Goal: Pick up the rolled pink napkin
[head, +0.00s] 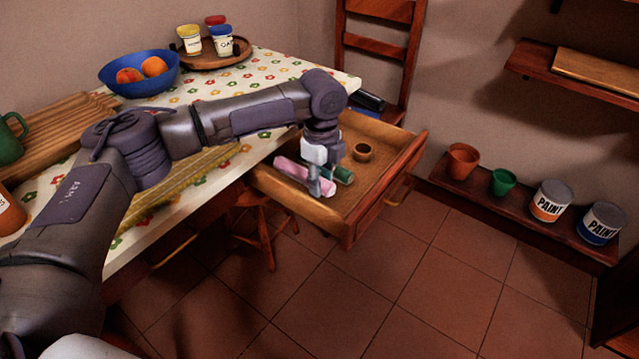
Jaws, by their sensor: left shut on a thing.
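The rolled pink napkin (291,169) lies at the left side of the open wooden drawer (375,195). My left gripper (318,184) reaches down into the drawer from above and is shut on the pink napkin near its right end. The gripper hides part of the napkin. I cannot tell whether the napkin is lifted off the drawer floor. A green roll (343,174) lies just right of the gripper, partly hidden by it. My right gripper is not in view.
A small brown round pot (362,152) stands in the drawer. The flowered table (262,74) holds a blue fruit bowl (138,80) and a round tray (236,56) with jars. A wooden chair (375,50) stands behind. The tiled floor in front is clear.

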